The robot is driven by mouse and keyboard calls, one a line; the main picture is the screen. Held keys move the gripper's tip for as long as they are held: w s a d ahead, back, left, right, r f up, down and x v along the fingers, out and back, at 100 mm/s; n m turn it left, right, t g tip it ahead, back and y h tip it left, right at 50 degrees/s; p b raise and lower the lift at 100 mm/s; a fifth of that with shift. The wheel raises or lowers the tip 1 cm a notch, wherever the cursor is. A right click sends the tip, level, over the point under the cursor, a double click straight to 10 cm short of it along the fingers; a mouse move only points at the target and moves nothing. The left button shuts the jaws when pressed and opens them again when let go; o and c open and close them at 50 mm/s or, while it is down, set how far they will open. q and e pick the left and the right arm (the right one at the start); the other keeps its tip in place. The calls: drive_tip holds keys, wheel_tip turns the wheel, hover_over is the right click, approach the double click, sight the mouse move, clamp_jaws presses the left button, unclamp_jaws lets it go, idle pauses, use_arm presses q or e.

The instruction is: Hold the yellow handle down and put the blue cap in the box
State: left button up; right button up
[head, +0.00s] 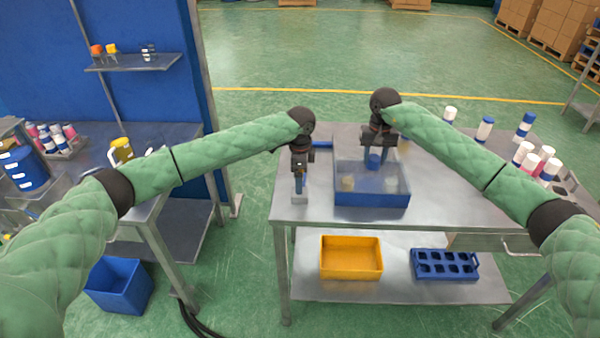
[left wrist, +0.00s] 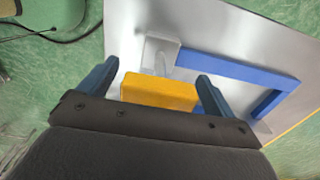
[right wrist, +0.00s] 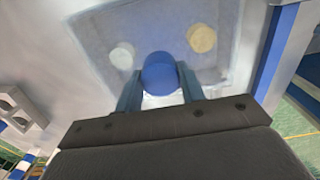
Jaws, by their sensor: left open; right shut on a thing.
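The yellow handle (left wrist: 158,92) lies between the two fingers of my left gripper (left wrist: 152,78), which is open around it with its fingers apart. In the head view my left gripper (head: 299,188) points down at the table's left end and hides the handle. My right gripper (head: 376,155) is shut on the blue cap (head: 374,162). The cap also shows between the fingers in the right wrist view (right wrist: 160,73). It is held over the blue-walled box (head: 371,199). Two pale round pieces lie in the box, one whitish (right wrist: 122,55) and one cream (right wrist: 202,38).
A blue bar frame (left wrist: 238,68) stands beside the handle on the metal table (head: 450,195). Several white, pink and blue canisters (head: 525,152) stand at the table's right. A yellow tray (head: 351,258) and a blue rack (head: 444,264) sit on the shelf below.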

use_arm(q)
drive_tip(key=shift+c, duration=0.2)
drive_tip(key=c, duration=1)
drive_tip(key=shift+f, duration=1.55)
drive_tip(key=shift+s+f, duration=0.1)
drive_tip(key=shift+f, duration=0.2)
